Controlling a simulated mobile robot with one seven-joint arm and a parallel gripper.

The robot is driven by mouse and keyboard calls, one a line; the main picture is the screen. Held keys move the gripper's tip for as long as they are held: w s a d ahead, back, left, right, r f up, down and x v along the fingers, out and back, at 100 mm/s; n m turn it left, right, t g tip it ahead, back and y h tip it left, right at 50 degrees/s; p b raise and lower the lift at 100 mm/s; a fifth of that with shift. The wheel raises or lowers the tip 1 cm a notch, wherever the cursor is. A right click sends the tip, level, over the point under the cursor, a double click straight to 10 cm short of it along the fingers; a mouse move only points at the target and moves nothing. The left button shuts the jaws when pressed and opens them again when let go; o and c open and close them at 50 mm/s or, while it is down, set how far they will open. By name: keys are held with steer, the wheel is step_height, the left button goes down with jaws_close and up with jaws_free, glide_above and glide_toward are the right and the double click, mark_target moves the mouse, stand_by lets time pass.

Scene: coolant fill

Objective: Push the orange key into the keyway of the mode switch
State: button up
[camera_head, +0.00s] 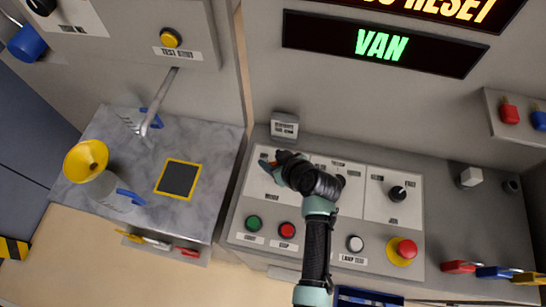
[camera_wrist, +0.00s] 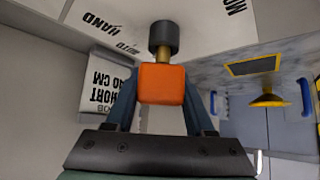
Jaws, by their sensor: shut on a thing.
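My gripper (camera_wrist: 162,88) is shut on the orange key (camera_wrist: 162,84), with one dark finger on each side of its orange head. The key's brass shank points away from the gripper and meets the dark round mode switch (camera_wrist: 163,36). How deep the shank sits in the keyway cannot be told. In the head view my gripper (camera_head: 276,162) is over the upper left of the sloped control panel (camera_head: 236,222), and it hides the switch there. Lettering including "HAND" shows on the panel around the switch in the wrist view.
Below my gripper are a green button (camera_head: 253,223) and a red button (camera_head: 287,230). To the right are a black knob (camera_head: 397,193) and a red emergency button (camera_head: 404,251). A yellow funnel (camera_head: 86,160) stands on the left worktop. A display (camera_head: 385,45) reads "VAN".

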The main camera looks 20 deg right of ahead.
steer(key=shift+f+b, duration=0.6)
steer(key=shift+f, duration=0.1)
steer(key=o, duration=1.4)
steer(key=b+v, duration=0.1)
steer(key=v, duration=1.2)
steer(key=shift+c, duration=0.3)
